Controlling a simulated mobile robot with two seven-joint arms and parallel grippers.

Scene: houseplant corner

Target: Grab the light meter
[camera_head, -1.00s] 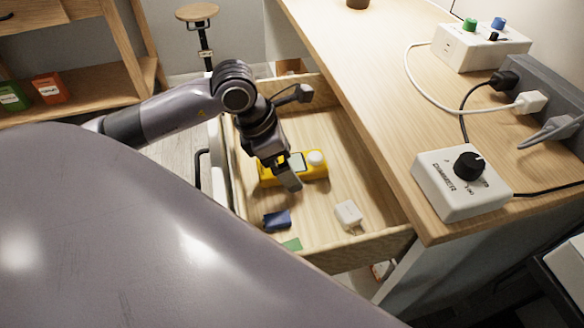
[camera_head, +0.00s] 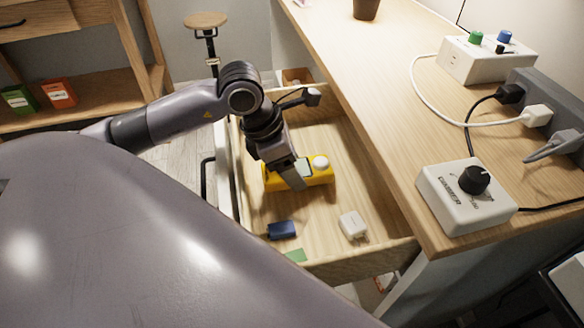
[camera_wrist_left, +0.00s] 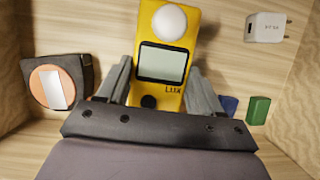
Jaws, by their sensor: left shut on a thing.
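The light meter (camera_head: 318,172) is a yellow block with a white dome and a grey display, inside the open drawer (camera_head: 345,262). In the left wrist view the meter (camera_wrist_left: 174,92) lies lengthwise between my fingers, with its dome at the far end and the word LUX below the display. My left gripper (camera_head: 293,178) points down into the drawer and is shut on the meter's sides. It also shows in the left wrist view (camera_wrist_left: 160,72). The fingers and wrist hide part of the meter. My right gripper is in neither view.
The drawer also holds a white charger (camera_head: 353,225), a blue item (camera_head: 281,229), a green item (camera_head: 295,255) and a dark box with an orange disc (camera_wrist_left: 52,83). The desk (camera_head: 400,150) beside it bears a dimmer box (camera_head: 450,205) and a power strip (camera_head: 545,105).

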